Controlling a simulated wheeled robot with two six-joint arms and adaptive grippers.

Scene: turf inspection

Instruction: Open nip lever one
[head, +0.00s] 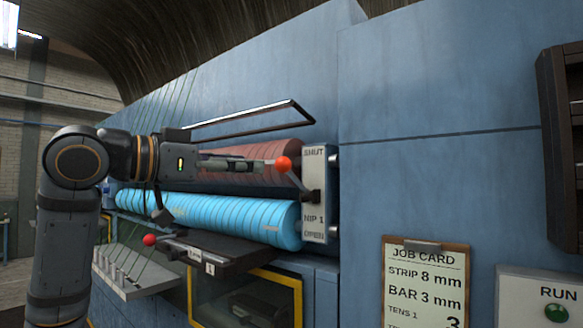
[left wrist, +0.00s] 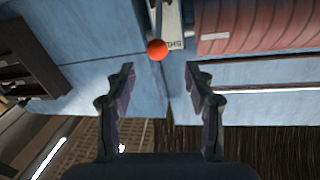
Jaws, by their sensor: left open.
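The NIP 1 plate (head: 316,225) is a pale upright panel marked SHUT at the top, with a second word, hard to read, at the bottom. Its lever has a red-orange ball knob (head: 284,164) and slants up and left from a dark pivot, so the knob sits near the SHUT end. My left gripper (head: 264,165) comes in from the left, with its fingertips just short of the knob. In the left wrist view the open fingers (left wrist: 160,68) have the knob (left wrist: 157,49) just beyond their tips, between their lines and nearer the left finger. My right gripper is not in view.
A red-brown roller (head: 250,150) and a light blue roller (head: 240,215) lie left of the plate. A black bar frame (head: 255,118) juts out above. Another red ball (head: 149,240) is low at left. A job card (head: 425,285) hangs at right, beside a RUN panel (head: 535,285).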

